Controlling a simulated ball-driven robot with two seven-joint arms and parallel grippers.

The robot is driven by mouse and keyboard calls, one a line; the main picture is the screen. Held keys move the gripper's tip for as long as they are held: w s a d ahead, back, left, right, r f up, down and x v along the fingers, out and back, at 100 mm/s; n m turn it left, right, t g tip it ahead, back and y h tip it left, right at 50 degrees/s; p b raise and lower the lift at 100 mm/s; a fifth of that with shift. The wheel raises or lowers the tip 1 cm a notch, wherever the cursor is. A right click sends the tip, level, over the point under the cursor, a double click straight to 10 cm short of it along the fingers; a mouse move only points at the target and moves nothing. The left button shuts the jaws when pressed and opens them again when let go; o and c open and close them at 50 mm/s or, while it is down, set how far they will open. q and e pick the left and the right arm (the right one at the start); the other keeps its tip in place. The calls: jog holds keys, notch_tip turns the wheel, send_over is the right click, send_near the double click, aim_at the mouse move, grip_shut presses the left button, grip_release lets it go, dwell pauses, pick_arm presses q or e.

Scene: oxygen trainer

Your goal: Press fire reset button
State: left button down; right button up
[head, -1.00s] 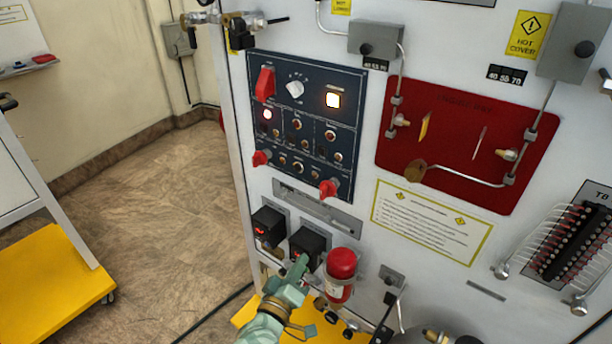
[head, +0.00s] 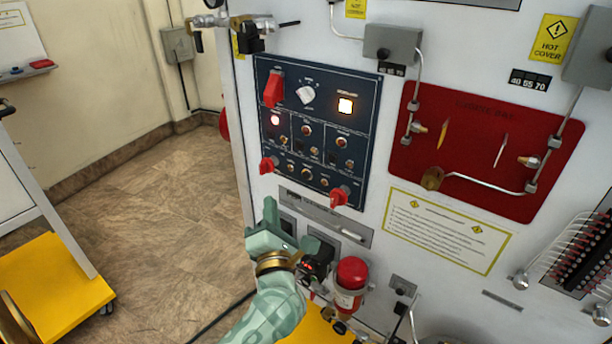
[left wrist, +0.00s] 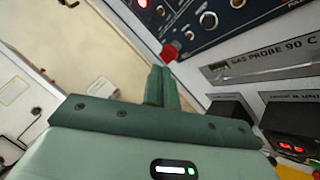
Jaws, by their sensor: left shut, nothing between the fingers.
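The dark blue control panel (head: 318,135) is on the front of the white cabinet. I cannot read which one is labelled fire reset. My left gripper (head: 270,208) is shut and empty, its fingers pointing up, just below the panel's lower left corner in the picture. It covers much of the left black display box. In the left wrist view its closed fingers (left wrist: 160,86) show beside a red knob (left wrist: 169,52). My right gripper is out of view.
A red-capped bottle (head: 352,275) and a black box with red digits (head: 318,262) are close to the right of my left gripper. A slotted metal plate (head: 325,217) is under the panel. Open floor (head: 160,200) lies left of the cabinet.

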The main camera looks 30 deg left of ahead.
aim_at(306, 175)
pick_arm(q)
jog(key=w+b, duration=0.2)
jog(key=w, duration=0.6)
jog(key=shift+w+d+b, duration=0.4)
dwell(1.5)
jog(key=shift+w, duration=0.1)
jog(key=shift+w, duration=0.3)
